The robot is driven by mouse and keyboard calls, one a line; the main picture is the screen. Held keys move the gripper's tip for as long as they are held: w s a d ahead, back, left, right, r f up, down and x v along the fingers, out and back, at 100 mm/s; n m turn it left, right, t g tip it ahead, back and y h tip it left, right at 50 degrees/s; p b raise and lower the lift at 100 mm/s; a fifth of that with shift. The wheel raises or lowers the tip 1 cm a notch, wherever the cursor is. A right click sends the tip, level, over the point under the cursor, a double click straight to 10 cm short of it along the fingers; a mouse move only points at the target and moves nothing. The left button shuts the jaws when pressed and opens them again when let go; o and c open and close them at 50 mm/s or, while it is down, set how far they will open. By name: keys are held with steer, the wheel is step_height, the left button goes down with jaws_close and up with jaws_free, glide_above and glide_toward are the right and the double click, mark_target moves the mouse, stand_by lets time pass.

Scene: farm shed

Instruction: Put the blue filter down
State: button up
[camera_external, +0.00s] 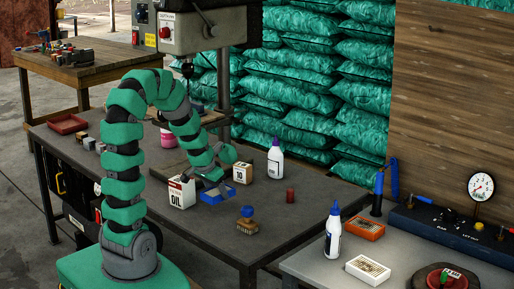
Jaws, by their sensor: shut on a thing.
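The blue filter (217,196) is a small, flat, blue-framed block with a greyish top. It is at the end of my arm, over the front part of the dark workbench (290,222). My gripper (213,182) is shut on it from above, and the fingers hide part of it. The filter is just right of a white oil can (181,192). I cannot tell whether its underside touches the bench top.
A brush with a blue knob (247,219) stands in front. A white box (242,173), a white bottle (275,159) and a dark red cylinder (290,195) stand behind and right. The near table holds an orange-framed filter (365,229).

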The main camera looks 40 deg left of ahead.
steer(key=b, duration=0.1)
glide_above(232, 200)
steer(key=s, duration=0.2)
steer(key=shift+w+f, duration=0.25)
steer(key=shift+f, duration=0.2)
steer(key=shift+w+f, duration=0.15)
steer(key=shift+f, duration=0.1)
steer(key=shift+f+b, duration=0.75)
steer(key=shift+f, duration=0.7)
steer(key=shift+f, duration=0.15)
steer(key=o, duration=1)
steer(key=p+v, duration=0.2)
steer(key=v, duration=1)
steer(key=shift+p, duration=0.3)
